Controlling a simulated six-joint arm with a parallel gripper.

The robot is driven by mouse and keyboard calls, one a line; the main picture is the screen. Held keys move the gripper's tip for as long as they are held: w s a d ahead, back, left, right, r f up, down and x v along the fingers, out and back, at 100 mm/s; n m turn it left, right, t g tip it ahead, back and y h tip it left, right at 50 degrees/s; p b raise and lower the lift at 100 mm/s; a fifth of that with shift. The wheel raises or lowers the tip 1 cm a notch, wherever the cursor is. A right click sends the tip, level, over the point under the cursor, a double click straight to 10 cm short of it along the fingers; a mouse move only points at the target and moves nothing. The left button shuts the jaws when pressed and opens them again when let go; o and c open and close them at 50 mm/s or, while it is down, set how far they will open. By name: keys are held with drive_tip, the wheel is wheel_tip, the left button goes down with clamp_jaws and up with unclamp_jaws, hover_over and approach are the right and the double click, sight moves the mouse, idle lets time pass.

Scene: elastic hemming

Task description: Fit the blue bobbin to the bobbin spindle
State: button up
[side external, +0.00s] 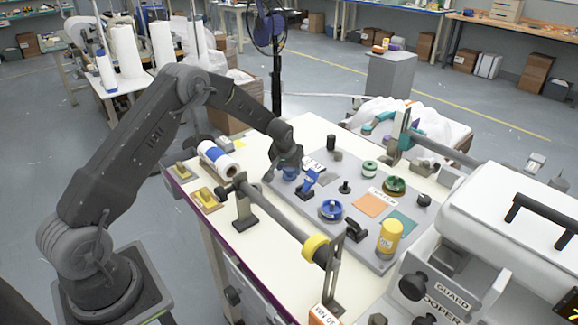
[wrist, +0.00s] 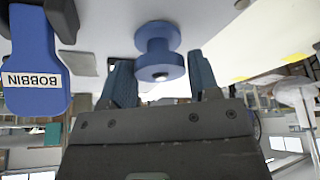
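The blue bobbin (wrist: 160,62) is a small spool with two round flanges and a dark spot at its centre. It stands upright on the grey board, and also shows below my wrist in the side view (side external: 290,174). My gripper (wrist: 162,78) is open, its two blue-grey fingers pointing down at the bobbin, one on each side. The fingers do not appear closed on it. A blue part labelled BOBBIN (wrist: 32,75) stands beside it, to the left in the wrist view. The dark spot may be the spindle's tip or the bobbin's hole; I cannot tell which.
The grey board (side external: 300,203) also carries a blue round part (side external: 330,209), a green dish (side external: 394,186), a yellow spool (side external: 389,237) and dark knobs. A dark bar with a yellow ring (side external: 315,247) crosses in front. A white-blue roll (side external: 217,157) lies at left.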

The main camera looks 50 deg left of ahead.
drive_tip(key=o, duration=0.4)
drive_tip(key=shift+r, duration=0.1)
drive_tip(key=v, duration=1.3)
drive_tip(key=shift+s+d+r, duration=0.1)
drive_tip(key=shift+d+r, duration=0.05)
drive_tip(key=shift+r, duration=0.15)
drive_tip(key=s+d+r+m, duration=0.3)
drive_tip(key=s+d+r, duration=0.7)
drive_tip(key=s+r, duration=0.3)
drive_tip(key=s+d+m, duration=0.1)
drive_tip(key=s+d, duration=0.1)
drive_tip(key=s, duration=0.4)
drive_tip(key=s+d+m+t+h, duration=0.1)
drive_tip(key=s+d, duration=0.1)
drive_tip(key=s, duration=0.4)
drive_tip(key=s+d+r+m+h, duration=0.1)
drive_tip(key=s+d, duration=0.2)
drive_tip(key=s, duration=0.4)
drive_tip(key=shift+s+r+t, duration=0.1)
drive_tip(key=shift+t, duration=0.2)
